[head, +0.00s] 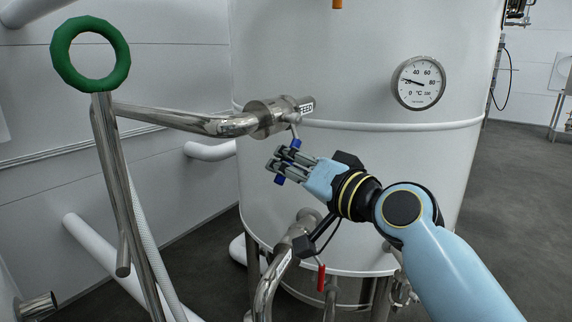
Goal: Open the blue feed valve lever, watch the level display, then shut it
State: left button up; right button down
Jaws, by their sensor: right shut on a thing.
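The blue feed valve lever (295,143) hangs down and slightly left from a steel valve (268,117) on the tank's side. Blue shows above and below my right gripper (283,164); the middle of the handle is hidden by the fingers. My right gripper is shut on the blue lever, its arm coming in from the lower right. My left gripper is not in view. No level display can be made out; the round gauge (418,82) on the tank is marked in °C.
The large white tank (350,90) stands close behind my gripper. A red lever (321,277) hangs below, near a lower pipe (272,282). A green ring handwheel (90,54) tops a steel post at left. Grey floor (520,190) is open at right.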

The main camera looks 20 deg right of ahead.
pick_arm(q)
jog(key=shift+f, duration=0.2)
pick_arm(e)
jog(key=shift+f, duration=0.25)
pick_arm(q)
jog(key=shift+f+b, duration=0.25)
jog(key=shift+b, duration=0.2)
pick_arm(e)
jog(key=shift+w+f, duration=0.1)
jog(key=shift+f, duration=0.05)
